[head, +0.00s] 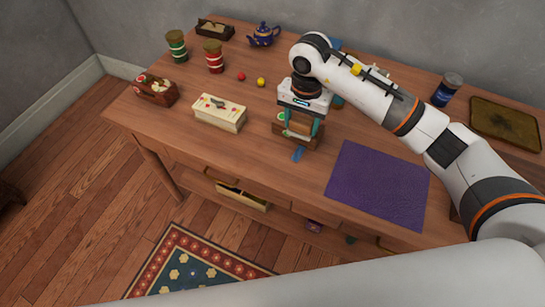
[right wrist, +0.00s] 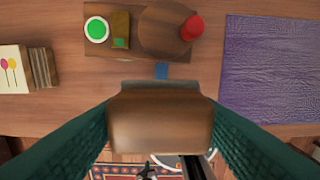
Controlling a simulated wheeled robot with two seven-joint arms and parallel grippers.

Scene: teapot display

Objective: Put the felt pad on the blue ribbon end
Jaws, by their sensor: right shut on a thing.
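My right gripper (head: 299,133) is above the table near its front edge, its teal fingers shut on a brown block with a pale grey edge, which I take to be the felt pad (right wrist: 160,122). Its underside is hidden. The blue ribbon end (head: 298,154) lies on the wood near the front edge, just below the gripper in the head view. In the right wrist view the ribbon (right wrist: 162,71) shows just beyond the pad's grey edge; part of it may be hidden. My left gripper is not in view.
A wooden tray (right wrist: 98,53) with a green-topped pot and a red item stands behind the ribbon. A cream box (head: 219,113) is to the left and a purple mat (head: 378,185) to the right.

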